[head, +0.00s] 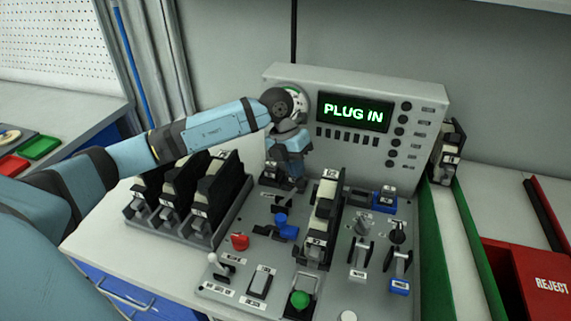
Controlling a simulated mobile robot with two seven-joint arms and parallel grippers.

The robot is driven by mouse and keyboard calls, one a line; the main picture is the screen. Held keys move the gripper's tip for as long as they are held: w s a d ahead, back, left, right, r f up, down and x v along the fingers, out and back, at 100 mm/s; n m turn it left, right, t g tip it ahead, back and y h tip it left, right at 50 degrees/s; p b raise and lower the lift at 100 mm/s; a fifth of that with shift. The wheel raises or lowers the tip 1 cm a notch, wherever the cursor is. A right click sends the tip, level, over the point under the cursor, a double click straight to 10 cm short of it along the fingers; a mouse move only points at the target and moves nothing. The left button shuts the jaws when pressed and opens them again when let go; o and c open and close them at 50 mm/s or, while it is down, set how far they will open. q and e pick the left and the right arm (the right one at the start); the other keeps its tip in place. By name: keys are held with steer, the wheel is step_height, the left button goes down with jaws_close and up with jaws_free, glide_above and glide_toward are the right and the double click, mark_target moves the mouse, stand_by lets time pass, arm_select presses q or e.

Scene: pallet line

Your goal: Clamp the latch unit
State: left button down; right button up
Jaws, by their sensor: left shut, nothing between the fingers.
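A black and beige unit (318,222), which looks like the latch unit, stands upright in the middle of the control panel (236,268). A blue-handled part (287,229), possibly a clamp, is just left of it. Whether it touches the unit is hard to tell. My left gripper (298,186) points down at the back of the panel, left of the unit's far end. It is shut and empty, and its fingertips are small and dark here. My right gripper is not in view.
A console with a display (354,112) reading "PLUG IN" stands behind the panel. A rack (203,238) of similar units is at left. A red reject bin (520,276) is at right.

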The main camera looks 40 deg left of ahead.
arm_select(q)
steer(key=shift+w+d+f, duration=0.15)
steer(key=shift+d, duration=0.4)
steer(key=shift+d, duration=0.1)
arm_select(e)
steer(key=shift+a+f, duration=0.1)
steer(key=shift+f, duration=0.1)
